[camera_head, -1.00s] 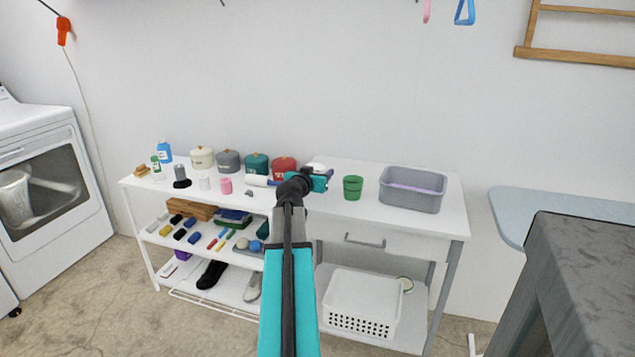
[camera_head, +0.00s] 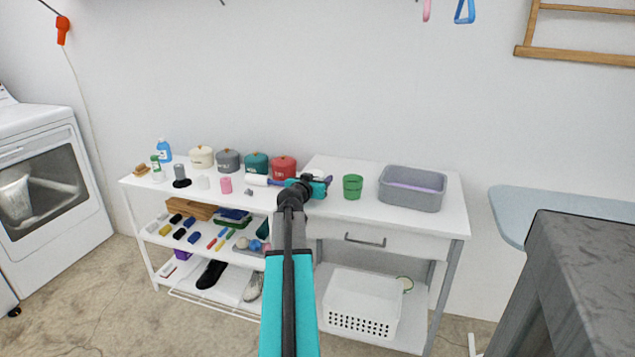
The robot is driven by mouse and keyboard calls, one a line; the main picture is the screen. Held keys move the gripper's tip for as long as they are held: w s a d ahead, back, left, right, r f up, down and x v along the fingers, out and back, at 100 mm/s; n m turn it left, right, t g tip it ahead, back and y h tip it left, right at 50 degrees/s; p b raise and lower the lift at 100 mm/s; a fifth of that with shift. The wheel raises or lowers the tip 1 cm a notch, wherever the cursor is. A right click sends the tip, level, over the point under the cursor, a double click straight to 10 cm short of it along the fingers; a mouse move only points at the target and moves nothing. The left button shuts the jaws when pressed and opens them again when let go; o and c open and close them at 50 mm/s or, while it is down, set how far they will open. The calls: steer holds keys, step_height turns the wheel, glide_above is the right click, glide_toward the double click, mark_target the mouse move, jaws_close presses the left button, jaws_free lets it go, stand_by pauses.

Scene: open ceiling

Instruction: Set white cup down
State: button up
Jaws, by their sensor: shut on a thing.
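My gripper (camera_head: 318,187) is over the white table top, left of the green cup, with my arm reaching up the middle of the picture. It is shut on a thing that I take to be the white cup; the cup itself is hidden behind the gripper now. I cannot tell whether it touches the table top (camera_head: 340,212).
A green cup (camera_head: 352,187) and a grey basin (camera_head: 412,188) stand right of my gripper. Bare table lies in front of the green cup.

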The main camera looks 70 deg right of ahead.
steer(key=shift+f+b, duration=0.3)
steer(key=shift+b, duration=0.05)
steer(key=o, duration=1.1)
steer(key=shift+r+p, duration=0.3)
steer(key=shift+p, duration=0.1)
steer(key=shift+s+a+r, duration=0.1)
steer(key=shift+a+r, duration=0.25)
steer(key=shift+a, duration=1.55)
steer(key=shift+a+r, duration=0.35)
steer(key=shift+a, duration=1.6)
steer(key=shift+s+a+r, duration=0.1)
steer(key=shift+a+r, duration=0.25)
steer(key=shift+a, duration=1.7)
steer(key=shift+w+r, duration=0.1)
steer(key=shift+r, duration=0.05)
